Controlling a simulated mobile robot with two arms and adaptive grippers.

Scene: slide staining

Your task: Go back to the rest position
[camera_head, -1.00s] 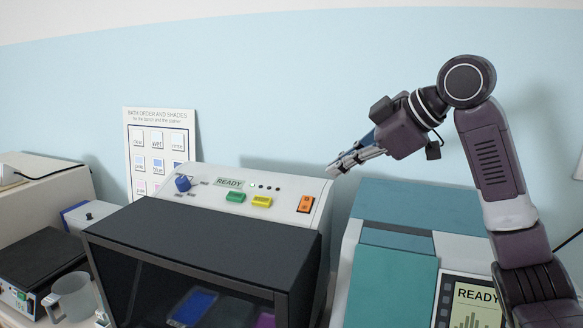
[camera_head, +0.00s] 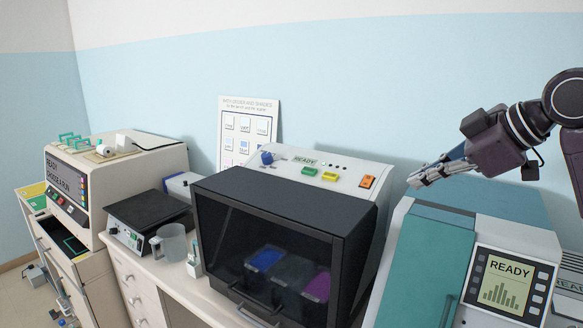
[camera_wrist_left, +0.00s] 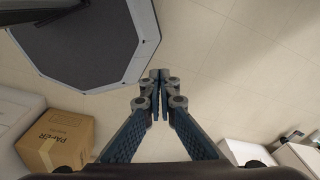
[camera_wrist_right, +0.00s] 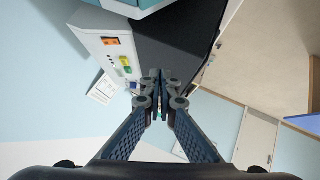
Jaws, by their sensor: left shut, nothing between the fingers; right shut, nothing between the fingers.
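My right gripper (camera_head: 416,180) is shut and empty, raised in the air at the right of the head view. It is in front of the blue wall, above the gap between the dark-fronted stainer and the teal machine. Its shut fingers also show in the right wrist view (camera_wrist_right: 160,78), with the stainer beyond them. My left gripper (camera_wrist_left: 160,78) is shut and empty in the left wrist view, hanging over the floor. My left arm is not in the head view.
The stainer (camera_head: 285,196) with lit buttons stands mid-bench. The teal machine (camera_head: 425,262) showing READY is right of it. A hotplate (camera_head: 148,208), a grey jug (camera_head: 170,243) and a beige machine (camera_head: 120,185) stand left. A cardboard box (camera_wrist_left: 62,140) is on the floor near my left gripper.

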